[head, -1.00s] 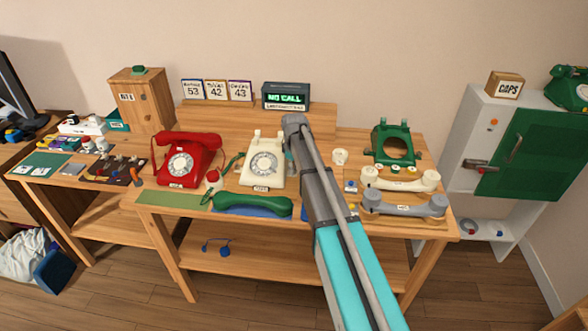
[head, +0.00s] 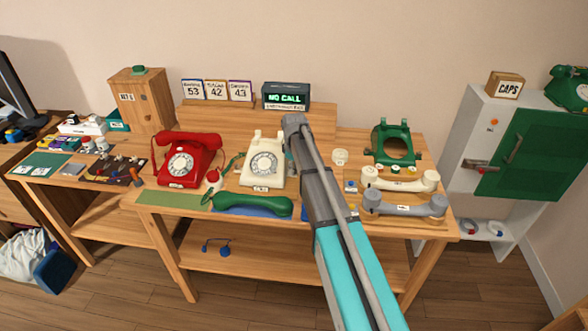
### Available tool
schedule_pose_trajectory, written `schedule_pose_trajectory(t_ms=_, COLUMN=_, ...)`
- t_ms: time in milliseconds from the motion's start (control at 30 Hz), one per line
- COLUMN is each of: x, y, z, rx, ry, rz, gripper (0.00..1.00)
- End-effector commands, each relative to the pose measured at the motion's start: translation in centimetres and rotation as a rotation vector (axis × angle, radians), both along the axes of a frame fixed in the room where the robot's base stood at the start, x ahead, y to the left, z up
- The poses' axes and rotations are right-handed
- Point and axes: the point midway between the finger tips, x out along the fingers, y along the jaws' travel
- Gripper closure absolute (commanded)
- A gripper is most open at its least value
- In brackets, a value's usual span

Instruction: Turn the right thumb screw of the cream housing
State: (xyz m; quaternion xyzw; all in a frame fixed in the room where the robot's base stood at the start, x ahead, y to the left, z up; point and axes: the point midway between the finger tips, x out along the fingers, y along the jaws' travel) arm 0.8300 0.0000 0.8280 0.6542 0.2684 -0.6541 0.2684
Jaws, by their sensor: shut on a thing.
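The cream housing (head: 263,160) is a cream dial phone body with a round dial. It stands upright at the middle of the bench, with no handset on its cradle. My gripper (head: 289,142) is at its right side, beside its upper right edge, and is shut. My own arm covers most of the fingers and that side of the housing. The right thumb screw is hidden there between the jaws, so I cannot see how far it is turned.
A red phone (head: 187,160) stands to the left. A green handset (head: 252,205) lies in front. To the right are a small cream cup-like part (head: 340,157), a cream handset (head: 400,182), a grey handset (head: 403,207) and an open green housing (head: 394,143). A display (head: 286,97) stands behind.

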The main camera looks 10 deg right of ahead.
Motion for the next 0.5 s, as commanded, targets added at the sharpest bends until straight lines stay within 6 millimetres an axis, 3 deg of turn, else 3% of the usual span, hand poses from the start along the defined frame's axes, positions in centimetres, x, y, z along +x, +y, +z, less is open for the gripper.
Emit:
schedule_pose_trajectory(t_ms=367, x=-0.05, y=0.01, z=-0.01, rx=0.000, ry=0.001, rz=0.000, gripper=1.00)
schedule_pose_trajectory(t_ms=400, x=-0.05, y=0.01, z=-0.01, rx=0.000, ry=0.001, rz=0.000, gripper=0.64)
schedule_pose_trajectory(t_ms=500, x=-0.04, y=0.00, z=-0.01, rx=0.000, ry=0.001, rz=0.000, gripper=0.45)
